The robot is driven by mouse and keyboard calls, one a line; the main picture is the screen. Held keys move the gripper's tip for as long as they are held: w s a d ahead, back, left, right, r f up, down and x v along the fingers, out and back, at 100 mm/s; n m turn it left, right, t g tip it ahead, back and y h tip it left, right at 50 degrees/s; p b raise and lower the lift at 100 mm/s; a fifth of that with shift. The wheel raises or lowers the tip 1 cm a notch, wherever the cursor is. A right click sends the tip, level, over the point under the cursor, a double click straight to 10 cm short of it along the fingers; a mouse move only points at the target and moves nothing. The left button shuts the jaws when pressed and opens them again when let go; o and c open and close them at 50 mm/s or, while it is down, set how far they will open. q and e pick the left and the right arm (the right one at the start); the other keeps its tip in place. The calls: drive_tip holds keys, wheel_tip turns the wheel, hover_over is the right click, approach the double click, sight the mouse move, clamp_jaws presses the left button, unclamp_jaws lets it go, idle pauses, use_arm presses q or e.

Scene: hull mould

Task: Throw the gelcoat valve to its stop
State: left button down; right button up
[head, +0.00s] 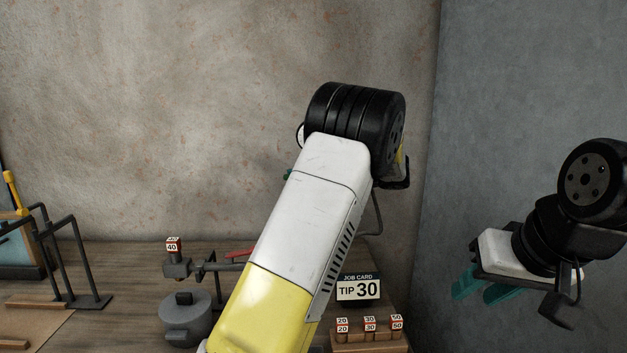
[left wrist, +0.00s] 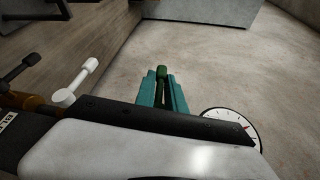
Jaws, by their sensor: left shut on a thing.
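In the left wrist view my left gripper (left wrist: 162,88) has its teal fingers closed around a dark green handle (left wrist: 161,71), whose knob shows between and above the fingertips. No label shows on this handle, so I cannot tell whether it is the gelcoat valve's. A white lever (left wrist: 77,83) and a black lever (left wrist: 20,70) stand to its left, apart from the fingers. In the head view my left arm hides the left gripper and what it holds. My right gripper (head: 475,295) hangs in the air at the right, its teal fingers apart and empty.
A round gauge (left wrist: 234,126) is right of the fingers. Black metal frames (head: 75,265) stand at left. A grey wall (head: 530,80) borders the right side.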

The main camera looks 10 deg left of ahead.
use_arm(q)
drive_tip(key=shift+r+y, duration=0.2)
drive_tip(key=shift+y, duration=0.3)
drive_tip(key=c, duration=1.4)
unclamp_jaws()
drive_tip(key=d, duration=0.7)
drive_tip(key=shift+s+d+r, duration=0.2)
drive_tip(key=shift+s+d, duration=0.2)
drive_tip(key=shift+s, duration=0.05)
drive_tip(key=shift+d, duration=0.1)
